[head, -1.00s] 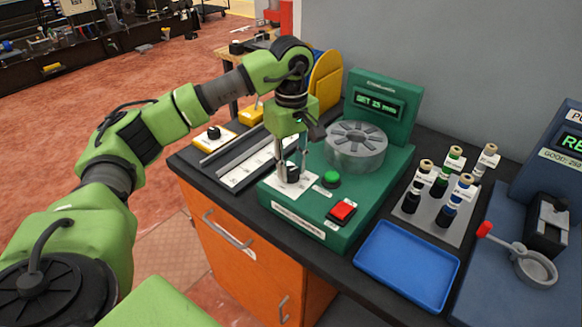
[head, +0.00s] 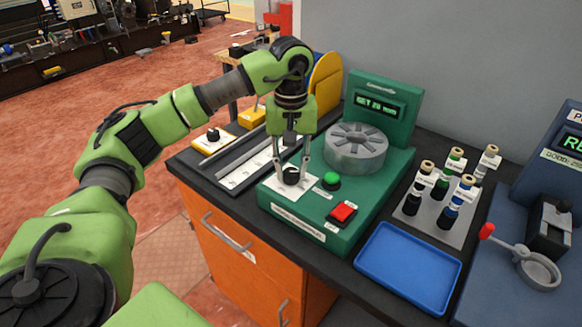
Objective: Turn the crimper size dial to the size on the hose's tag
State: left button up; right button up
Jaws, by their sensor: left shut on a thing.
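The green crimper (head: 278,208) stands on the dark bench top. Its black size dial (head: 291,176) sits on a white plate at the crimper's front left. My left gripper (head: 291,173) points straight down with its fingers shut on the dial from both sides. A lit display (head: 376,106) on the crimper's upright panel reads what looks like "SET 20 mm"; the small text is blurred. The round grey slotted crimper head (head: 356,148) is behind the dial. I cannot make out a hose or its tag. My right gripper is out of view.
A green button (head: 331,180) and a red switch (head: 342,213) are right of the dial. A blue tray (head: 409,266) and a rack of several fittings (head: 411,207) stand farther right. A blue machine with a red-knobbed lever (head: 487,230) is at the right edge.

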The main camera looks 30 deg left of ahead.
aim_at(291, 172)
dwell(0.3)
pick_arm(q)
jog(key=o, duration=1.1)
notch_tip(291, 172, up, 12)
jog(key=shift+r, duration=0.1)
dwell(0.3)
